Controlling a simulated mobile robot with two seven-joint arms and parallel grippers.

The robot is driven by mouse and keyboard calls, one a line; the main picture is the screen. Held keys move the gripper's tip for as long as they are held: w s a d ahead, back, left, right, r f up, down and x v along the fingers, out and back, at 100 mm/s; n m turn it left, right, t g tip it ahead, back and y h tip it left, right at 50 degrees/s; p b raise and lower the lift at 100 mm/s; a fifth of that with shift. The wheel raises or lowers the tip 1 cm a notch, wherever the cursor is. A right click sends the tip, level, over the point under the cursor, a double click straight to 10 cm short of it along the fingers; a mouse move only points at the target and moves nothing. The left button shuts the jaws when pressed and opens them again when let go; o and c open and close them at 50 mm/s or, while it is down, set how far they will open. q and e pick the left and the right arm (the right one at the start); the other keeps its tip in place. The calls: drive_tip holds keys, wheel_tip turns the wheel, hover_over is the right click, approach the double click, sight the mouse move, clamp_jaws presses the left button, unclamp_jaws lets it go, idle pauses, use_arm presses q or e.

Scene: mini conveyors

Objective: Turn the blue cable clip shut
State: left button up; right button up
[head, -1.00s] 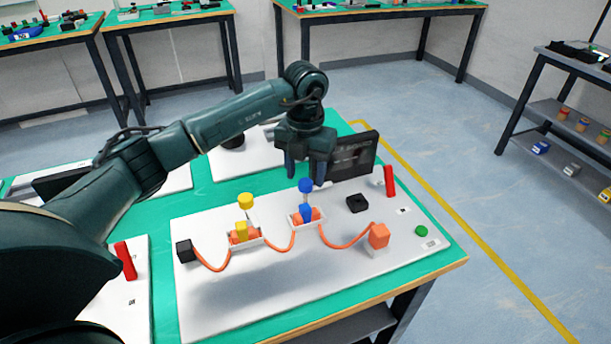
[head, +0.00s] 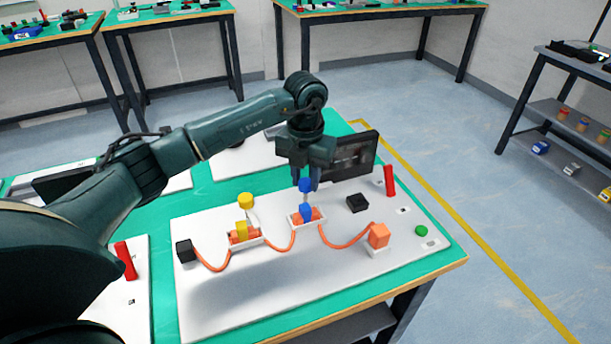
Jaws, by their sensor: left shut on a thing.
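The blue cable clip (head: 306,211) sits in a white holder on the white board, over the orange cable (head: 345,246). A blue round knob (head: 305,186) stands up above it on a short stem. My left gripper (head: 306,183) points down from above and is shut on the blue knob, with its fingers at either side. The yellow clip (head: 241,230) with its yellow knob (head: 246,201) stands to the left on the same cable. My right gripper is not in view.
The cable runs from a black block (head: 185,250) to an orange block (head: 379,235). A black square part (head: 357,203), a red handle (head: 390,181) and a green button (head: 421,230) are on the right. A dark screen (head: 355,155) stands behind. The board's front is clear.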

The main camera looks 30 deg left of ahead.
use_arm(q)
drive_tip(key=shift+m, duration=0.4)
drive_tip(key=shift+c, duration=0.3)
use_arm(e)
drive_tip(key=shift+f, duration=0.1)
use_arm(q)
drive_tip(key=shift+m+b, duration=0.3)
drive_tip(key=shift+m, duration=0.3)
drive_tip(key=m+b, duration=0.1)
drive_tip(key=m, duration=0.6)
drive_tip(key=shift+b, duration=0.4)
drive_tip(key=shift+m, duration=0.9)
drive_tip(key=shift+m+b, duration=0.4)
drive_tip(key=shift+m, duration=0.5)
drive_tip(key=shift+m+b, duration=0.35)
drive_tip(key=shift+m, duration=1.45)
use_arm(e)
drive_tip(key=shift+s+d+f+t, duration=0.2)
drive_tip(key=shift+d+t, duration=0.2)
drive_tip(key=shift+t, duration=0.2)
